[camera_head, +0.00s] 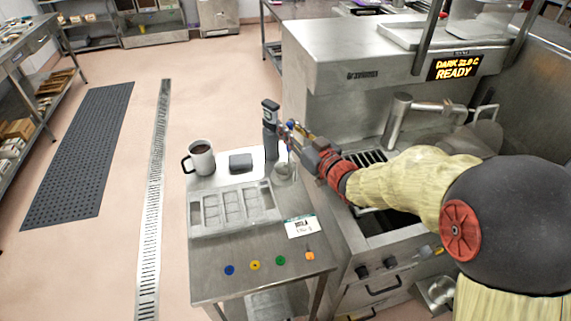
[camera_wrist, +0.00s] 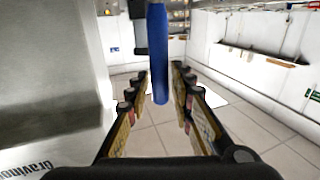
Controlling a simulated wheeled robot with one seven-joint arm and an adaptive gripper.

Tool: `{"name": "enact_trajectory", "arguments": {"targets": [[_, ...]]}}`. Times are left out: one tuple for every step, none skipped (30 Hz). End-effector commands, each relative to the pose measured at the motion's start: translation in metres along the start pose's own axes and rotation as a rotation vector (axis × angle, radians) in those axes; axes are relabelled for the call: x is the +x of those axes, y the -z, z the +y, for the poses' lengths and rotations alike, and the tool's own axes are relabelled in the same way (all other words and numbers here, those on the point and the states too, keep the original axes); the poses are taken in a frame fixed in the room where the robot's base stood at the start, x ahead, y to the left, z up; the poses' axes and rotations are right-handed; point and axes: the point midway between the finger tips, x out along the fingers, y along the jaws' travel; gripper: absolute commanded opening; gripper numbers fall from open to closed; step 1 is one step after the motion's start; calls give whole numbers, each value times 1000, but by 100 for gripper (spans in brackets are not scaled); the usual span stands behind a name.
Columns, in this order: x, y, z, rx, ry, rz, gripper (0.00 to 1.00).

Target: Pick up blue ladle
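A smooth blue handle, seemingly the blue ladle (camera_wrist: 158,60), runs down from the top of the wrist view between my gripper's fingers (camera_wrist: 160,92). There is a visible gap on each side of it, so my gripper is open around it and not closed on it. The ladle's other end is out of the wrist view. In the head view my gripper (camera_head: 287,133) is above the back right of a small metal table, over a clear container (camera_head: 284,172). A small blue bit shows among the fingers there; the rest of the ladle is hidden or too small to tell.
On the metal table (camera_head: 225,285) stand a mug (camera_head: 201,158), a dark block (camera_head: 240,163), a moulded tray (camera_head: 232,206), a label card (camera_head: 300,226) and several coloured discs. A dark upright device (camera_head: 270,130) is close to my gripper. The steel machine (camera_head: 350,50) is at right.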

Motion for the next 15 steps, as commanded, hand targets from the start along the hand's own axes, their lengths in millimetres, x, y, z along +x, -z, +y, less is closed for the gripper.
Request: {"name": "enact_trajectory", "arguments": {"targets": [[0, 0, 0, 0, 0, 0, 18], [0, 0, 0, 0, 0, 0, 17], [0, 0, 0, 0, 0, 0, 14], [0, 0, 0, 0, 0, 0, 13], [0, 0, 0, 0, 0, 0, 11], [0, 0, 0, 0, 0, 0, 9], [0, 0, 0, 0, 0, 0, 7], [0, 0, 0, 0, 0, 0, 5], [0, 0, 0, 0, 0, 0, 3], [0, 0, 0, 0, 0, 0, 1], [0, 0, 0, 0, 0, 0, 0], [0, 0, 0, 0, 0, 0, 0], [0, 0, 0, 0, 0, 0, 0], [0, 0, 0, 0, 0, 0, 0], [0, 0, 0, 0, 0, 0, 0]]}}
